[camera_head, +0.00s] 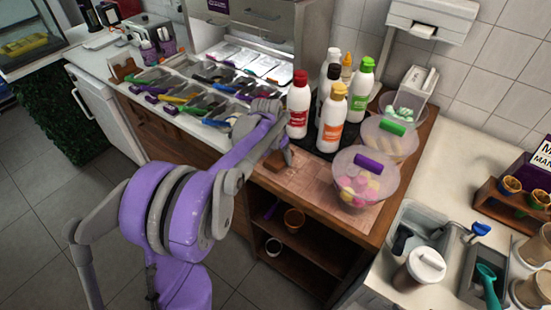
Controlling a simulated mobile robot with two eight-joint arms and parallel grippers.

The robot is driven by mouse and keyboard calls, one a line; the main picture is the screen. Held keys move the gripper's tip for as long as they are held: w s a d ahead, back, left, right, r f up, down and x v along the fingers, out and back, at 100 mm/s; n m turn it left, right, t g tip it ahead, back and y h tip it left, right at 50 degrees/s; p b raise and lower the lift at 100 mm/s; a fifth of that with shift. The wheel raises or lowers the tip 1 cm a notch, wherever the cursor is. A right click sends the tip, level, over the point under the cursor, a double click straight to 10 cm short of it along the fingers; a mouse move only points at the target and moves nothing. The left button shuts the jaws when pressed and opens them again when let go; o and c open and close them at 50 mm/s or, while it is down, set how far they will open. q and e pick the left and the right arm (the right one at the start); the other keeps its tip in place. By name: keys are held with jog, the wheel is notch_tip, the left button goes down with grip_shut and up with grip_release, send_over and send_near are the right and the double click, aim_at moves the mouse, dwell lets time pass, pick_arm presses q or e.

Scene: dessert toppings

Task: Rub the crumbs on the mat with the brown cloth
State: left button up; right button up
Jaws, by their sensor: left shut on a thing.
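The cloth is at the left end of the pinkish-brown mat (325,192). Small pale crumbs (294,171) appear on the mat just beside the cloth, too small to make out well. My right gripper is out of view.
Several sauce bottles, one with a red cap (298,105), stand behind the mat. A clear tub with a purple handle (366,178) stands on the mat's right part. A topping tray (200,88) lies to the left. An open shelf is below the counter.

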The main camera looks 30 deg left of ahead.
pick_arm(q)
jog(key=shift+w+d, duration=0.2)
jog(key=shift+w, duration=2.15)
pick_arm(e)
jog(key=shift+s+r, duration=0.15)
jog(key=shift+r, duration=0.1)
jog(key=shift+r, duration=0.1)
pick_arm(q)
jog(key=shift+w+r+p, duration=0.2)
jog(key=shift+r+p, duration=0.4)
jog(key=shift+r, duration=0.55)
jog(key=shift+w+r+p, duration=0.15)
jog(key=shift+r+p, duration=0.45)
jog(key=shift+r, duration=0.55)
jog(key=shift+s+r, duration=0.2)
jog(key=shift+r, duration=0.4)
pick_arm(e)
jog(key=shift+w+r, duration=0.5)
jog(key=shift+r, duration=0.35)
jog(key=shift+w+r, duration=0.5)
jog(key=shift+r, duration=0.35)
